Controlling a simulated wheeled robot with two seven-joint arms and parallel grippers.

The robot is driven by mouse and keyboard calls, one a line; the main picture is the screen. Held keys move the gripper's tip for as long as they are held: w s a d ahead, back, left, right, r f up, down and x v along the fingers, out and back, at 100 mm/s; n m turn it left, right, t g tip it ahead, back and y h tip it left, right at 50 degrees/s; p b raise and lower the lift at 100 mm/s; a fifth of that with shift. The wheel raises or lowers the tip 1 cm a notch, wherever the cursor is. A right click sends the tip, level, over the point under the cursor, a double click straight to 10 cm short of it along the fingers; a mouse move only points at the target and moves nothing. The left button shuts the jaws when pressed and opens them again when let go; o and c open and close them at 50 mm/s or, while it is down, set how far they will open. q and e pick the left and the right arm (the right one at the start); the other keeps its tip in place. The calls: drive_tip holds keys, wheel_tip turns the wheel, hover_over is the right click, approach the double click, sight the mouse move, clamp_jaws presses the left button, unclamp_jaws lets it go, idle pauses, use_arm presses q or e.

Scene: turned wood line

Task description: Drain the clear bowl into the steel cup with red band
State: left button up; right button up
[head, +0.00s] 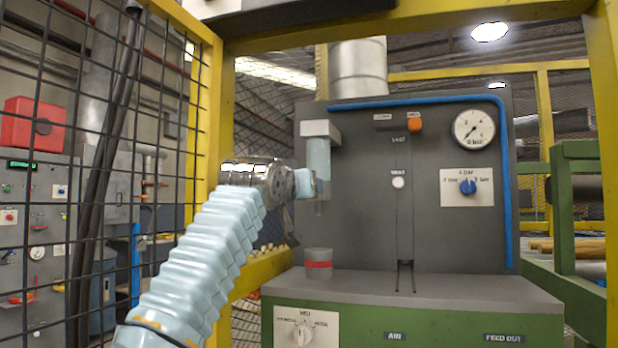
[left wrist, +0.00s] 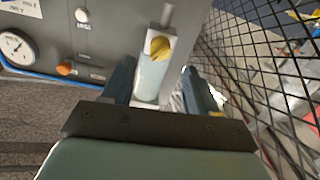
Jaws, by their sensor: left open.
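The clear bowl (head: 318,158) is a pale, see-through cylinder hanging upright under a grey block on the machine's dark panel. It also shows in the left wrist view (left wrist: 150,80), with a yellow part (left wrist: 160,47) at one end. My left gripper (head: 310,183) is beside the bowl's lower part. In the left wrist view its open fingers (left wrist: 157,78) lie to either side of the bowl; I cannot tell whether they touch it. The steel cup with red band (head: 318,265) stands upright on the machine's ledge below the bowl. I cannot see its inside. My right gripper is not in view.
The panel carries a gauge (head: 474,127), a blue knob (head: 467,186), an orange button (head: 415,124) and a blue pipe (head: 508,200). A yellow post (head: 220,110) and black mesh (head: 120,190) stand close on the left. The ledge (head: 470,287) right of the cup is clear.

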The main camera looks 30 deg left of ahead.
use_arm(q)
drive_tip(key=p+x, duration=0.2)
drive_tip(key=x, duration=0.3)
drive_tip(key=shift+w+p, duration=0.35)
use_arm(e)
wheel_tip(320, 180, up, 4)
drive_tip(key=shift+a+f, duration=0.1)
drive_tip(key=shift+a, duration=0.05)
use_arm(q)
drive_tip(key=c, duration=1)
drive_tip(key=m, duration=0.2)
drive_tip(key=shift+m+p, duration=0.3)
drive_tip(key=shift+c, duration=0.2)
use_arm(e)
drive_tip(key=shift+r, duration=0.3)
